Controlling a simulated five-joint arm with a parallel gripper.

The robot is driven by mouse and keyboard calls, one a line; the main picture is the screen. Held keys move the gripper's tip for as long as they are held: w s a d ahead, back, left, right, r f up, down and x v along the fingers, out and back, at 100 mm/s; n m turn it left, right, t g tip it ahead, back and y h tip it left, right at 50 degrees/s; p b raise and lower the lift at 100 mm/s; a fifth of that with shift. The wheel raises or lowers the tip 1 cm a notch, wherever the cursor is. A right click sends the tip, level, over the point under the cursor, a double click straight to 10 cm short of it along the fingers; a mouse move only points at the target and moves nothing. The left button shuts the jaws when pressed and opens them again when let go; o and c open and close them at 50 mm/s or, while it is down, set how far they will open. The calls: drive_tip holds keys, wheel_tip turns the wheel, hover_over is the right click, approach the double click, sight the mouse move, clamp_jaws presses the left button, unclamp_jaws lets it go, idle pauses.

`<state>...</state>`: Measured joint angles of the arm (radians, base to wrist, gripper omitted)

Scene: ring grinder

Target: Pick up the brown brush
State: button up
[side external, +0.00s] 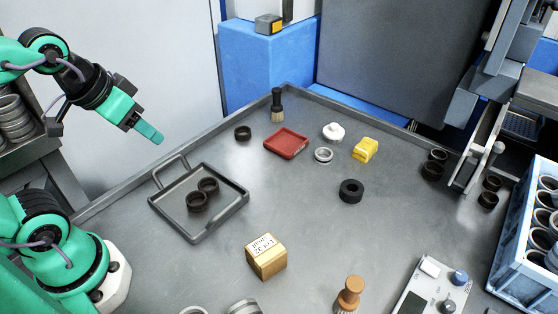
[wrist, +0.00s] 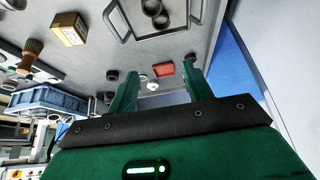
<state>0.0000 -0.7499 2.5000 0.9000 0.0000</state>
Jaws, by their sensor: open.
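The brown brush (side external: 348,295) stands at the front edge of the metal table in the side view, its wooden handle up and its lower end cut off by the picture edge. In the wrist view the brown brush (wrist: 32,50) is at the upper left. My gripper (side external: 150,134) is high at the left over the table's back left side, far from the brush. In the wrist view my gripper (wrist: 162,67) has its two green fingers apart, with nothing held between them. A second brush, with a black handle (side external: 277,100), stands at the back.
A dark tray (side external: 228,222) holds black rings. A red dish (side external: 286,143), yellow object (side external: 365,150) and black ring (side external: 351,191) lie farther back. A blue crate (side external: 515,245) is right. The table middle is mostly clear.

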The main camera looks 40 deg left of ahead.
drive_tip(key=w+d+r+g+h, duration=0.1)
drive_tip(key=w+d+r+g, duration=0.1)
drive_tip(key=w+d, duration=0.55)
drive_tip(key=m+g+y, duration=0.1)
drive_tip(key=m+g, duration=0.1)
drive_tip(key=g, duration=0.2)
hover_over(355, 284)
drive_tip(key=f, duration=1.3)
drive_tip(key=shift+w+a, duration=0.2)
drive_tip(key=shift+a, duration=0.2)
drive_tip(key=shift+s+d+f, duration=0.2)
drive_tip(key=shift+d+f, duration=0.1)
drive_tip(key=shift+d, duration=0.15)
drive_tip(key=shift+f, duration=1.35)
drive_tip(key=shift+f, duration=0.1)
